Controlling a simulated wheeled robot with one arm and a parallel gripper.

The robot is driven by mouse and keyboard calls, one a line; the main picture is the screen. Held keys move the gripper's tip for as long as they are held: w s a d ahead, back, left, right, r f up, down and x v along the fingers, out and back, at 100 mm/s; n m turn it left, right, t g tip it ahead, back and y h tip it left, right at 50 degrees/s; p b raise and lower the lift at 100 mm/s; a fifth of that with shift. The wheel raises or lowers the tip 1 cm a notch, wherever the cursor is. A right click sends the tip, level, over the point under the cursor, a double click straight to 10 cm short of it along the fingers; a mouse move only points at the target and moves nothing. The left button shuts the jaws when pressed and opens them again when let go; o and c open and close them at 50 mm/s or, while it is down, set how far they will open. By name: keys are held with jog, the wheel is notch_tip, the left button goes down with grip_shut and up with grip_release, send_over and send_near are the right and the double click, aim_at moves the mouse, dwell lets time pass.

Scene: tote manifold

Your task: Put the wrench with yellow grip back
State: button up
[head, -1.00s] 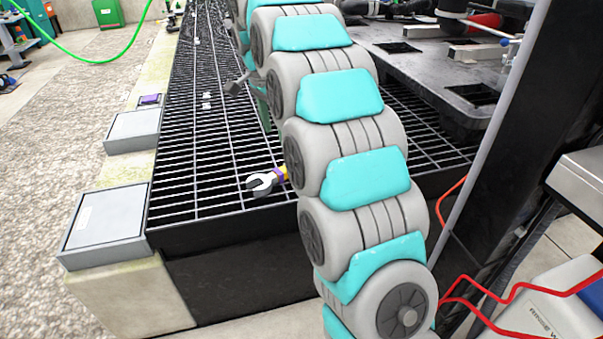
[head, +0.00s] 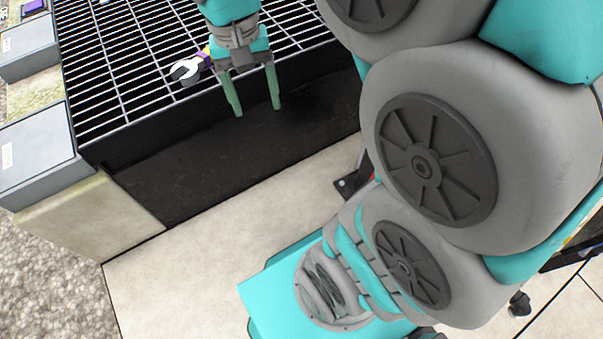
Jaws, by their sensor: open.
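The wrench (head: 186,71) lies on the black grating, close to its front edge. Its open-end head is silver-white, and a bit of purple and yellow grip shows behind it; the rest is hidden behind my gripper. My gripper (head: 255,109) points down with its two green fingers apart and nothing between them. In the picture it is just right of the wrench head, and its fingertips show against the dark front face below the grating. I cannot tell the exact distance between the fingers and the wrench.
The black grating (head: 120,62) has a raised front edge over a dark front face. Two grey lidded boxes (head: 38,150) sit on the concrete curb at the left. A small purple item (head: 35,6) is at the top left. Pale floor (head: 190,270) lies open in front.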

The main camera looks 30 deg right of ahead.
jog(key=s+f+n, duration=0.2)
jog(key=s+f, duration=0.1)
jog(key=s, duration=0.4)
jog(key=s+f+n, duration=0.2)
jog(key=s+f, duration=0.2)
jog(key=s, duration=0.4)
jog(key=shift+s+g+y, duration=0.25)
jog(key=shift+g+y, duration=0.05)
jog(key=shift+g, duration=0.1)
jog(key=shift+a, duration=0.1)
notch_tip(320, 180, up, 4)
jog(key=p, duration=0.4)
jog(key=shift+r, duration=0.15)
